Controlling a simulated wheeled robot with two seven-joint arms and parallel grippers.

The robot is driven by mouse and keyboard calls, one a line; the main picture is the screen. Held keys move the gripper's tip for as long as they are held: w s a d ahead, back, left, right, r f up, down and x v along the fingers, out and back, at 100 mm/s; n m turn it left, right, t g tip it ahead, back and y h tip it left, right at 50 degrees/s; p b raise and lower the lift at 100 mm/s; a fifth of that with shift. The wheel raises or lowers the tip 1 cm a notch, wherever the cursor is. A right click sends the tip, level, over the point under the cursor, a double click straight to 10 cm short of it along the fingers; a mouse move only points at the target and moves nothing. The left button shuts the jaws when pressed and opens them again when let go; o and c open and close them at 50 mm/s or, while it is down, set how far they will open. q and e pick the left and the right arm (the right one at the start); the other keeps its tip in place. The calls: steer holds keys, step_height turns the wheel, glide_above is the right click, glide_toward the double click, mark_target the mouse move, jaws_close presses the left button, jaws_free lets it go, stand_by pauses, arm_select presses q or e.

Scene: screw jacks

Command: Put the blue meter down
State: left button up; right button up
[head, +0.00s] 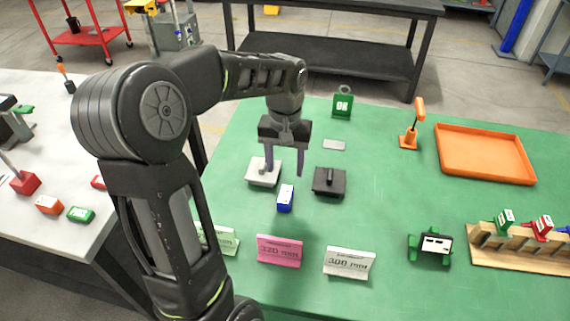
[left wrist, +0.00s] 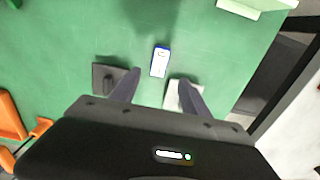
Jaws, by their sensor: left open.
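The blue meter (head: 285,198), a small block with a white label, rests on the green table between and in front of a light plate and a dark plate. It also shows in the left wrist view (left wrist: 160,61), beyond my fingertips. My left gripper (head: 284,172) is open and empty, its two fingers pointing down above the table behind the meter. In the left wrist view the fingers (left wrist: 158,90) are spread apart with bare green between them. The meter is apart from both fingers. My right gripper is not seen.
The light plate (head: 262,173) and dark plate (head: 329,182) flank the gripper. Pink (head: 279,251) and white (head: 348,263) cards stand in front. A green device (head: 431,246), a wooden rack (head: 535,252) and an orange tray (head: 486,175) stand right. Green table between them is clear.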

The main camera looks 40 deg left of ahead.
mark_target(284, 194)
arm_select(q)
steer(key=o, duration=0.3)
steer(key=shift+w+d, duration=0.25)
steer(key=shift+d, duration=0.15)
steer(key=o, duration=0.3)
steer(key=shift+w+d+m, duration=0.2)
steer(key=shift+w+d, duration=0.05)
steer(key=shift+d, duration=0.25)
steer(key=shift+w+d+m, duration=0.2)
steer(key=shift+d, duration=0.25)
steer(key=shift+o, duration=0.9)
steer(key=shift+d+f+m+b, duration=0.2)
steer(key=shift+d+m+b, duration=0.1)
steer(key=shift+b, duration=0.1)
steer(key=a+f+m, duration=0.1)
steer(key=m, duration=0.3)
steer(key=s+a+f+m, duration=0.1)
steer(key=m, duration=0.3)
steer(key=a+f+m, duration=0.1)
steer(key=m, duration=0.3)
steer(key=shift+s+a+m+b, duration=0.3)
steer(key=shift+a+m, duration=0.1)
steer(key=m, duration=0.3)
steer(key=shift+m, duration=0.4)
steer(key=shift+w+f, duration=0.1)
steer(key=shift+f, duration=1.2)
